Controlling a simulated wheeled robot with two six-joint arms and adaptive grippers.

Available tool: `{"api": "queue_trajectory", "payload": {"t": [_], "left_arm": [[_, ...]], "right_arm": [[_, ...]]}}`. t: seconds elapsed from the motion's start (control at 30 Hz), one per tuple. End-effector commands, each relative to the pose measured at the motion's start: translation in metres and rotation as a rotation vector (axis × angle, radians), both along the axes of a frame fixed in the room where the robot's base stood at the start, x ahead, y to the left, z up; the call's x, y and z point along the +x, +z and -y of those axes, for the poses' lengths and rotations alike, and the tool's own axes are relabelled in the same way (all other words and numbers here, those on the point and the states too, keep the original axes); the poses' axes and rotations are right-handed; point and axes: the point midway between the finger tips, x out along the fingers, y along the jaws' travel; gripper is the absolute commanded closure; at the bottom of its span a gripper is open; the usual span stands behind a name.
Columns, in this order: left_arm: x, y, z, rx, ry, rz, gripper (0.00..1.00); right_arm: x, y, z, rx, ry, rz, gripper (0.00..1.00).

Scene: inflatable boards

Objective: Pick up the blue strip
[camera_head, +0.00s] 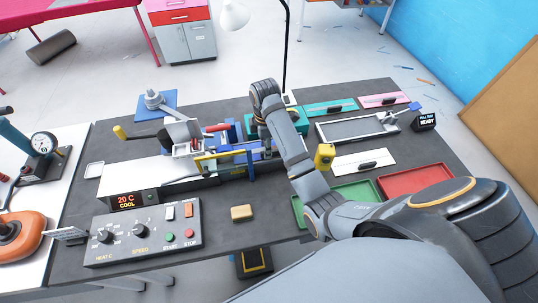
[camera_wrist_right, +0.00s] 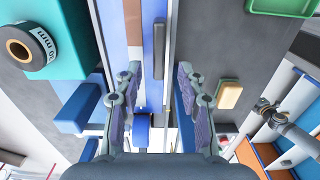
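My right gripper (camera_head: 262,142) is over the middle of the dark bench, at the right end of the long machine. In the right wrist view my right gripper (camera_wrist_right: 158,78) is open, its two fingers spread apart. A narrow blue strip (camera_wrist_right: 159,48) runs lengthwise in the gap between the fingertips. I cannot tell whether either finger touches it. A wider blue band (camera_wrist_right: 112,25) lies to its left, beside an orange-brown one. In the head view the gripper and arm partly hide the blue parts (camera_head: 258,154) there. My left gripper is not in view.
The machine's white bed (camera_head: 150,172) and control box (camera_head: 143,232) are on the left. A tan block (camera_head: 242,213) lies in front. Green (camera_head: 350,198) and red (camera_head: 415,180) trays are at right, near a yellow roll (camera_head: 325,156) and a framed grey tray (camera_head: 355,127).

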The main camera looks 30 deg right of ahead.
Motion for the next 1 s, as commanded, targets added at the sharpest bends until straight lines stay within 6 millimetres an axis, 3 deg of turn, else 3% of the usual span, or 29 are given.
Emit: {"api": "queue_trajectory", "payload": {"t": [0.03,0.1,0.3,0.6,1.0], "left_arm": [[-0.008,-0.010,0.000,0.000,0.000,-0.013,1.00],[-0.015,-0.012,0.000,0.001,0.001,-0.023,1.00],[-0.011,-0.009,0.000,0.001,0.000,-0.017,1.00],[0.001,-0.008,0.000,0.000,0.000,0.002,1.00],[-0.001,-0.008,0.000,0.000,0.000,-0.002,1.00]], "right_arm": [[0.000,-0.015,0.000,0.000,0.000,-0.002,0.60],[0.000,-0.020,0.000,0.000,0.000,-0.001,0.60],[0.000,-0.019,0.000,0.000,0.000,0.001,0.60],[0.000,-0.019,0.001,-0.001,0.000,0.000,1.00],[0.000,-0.018,0.002,-0.001,-0.001,0.000,1.00]]}}
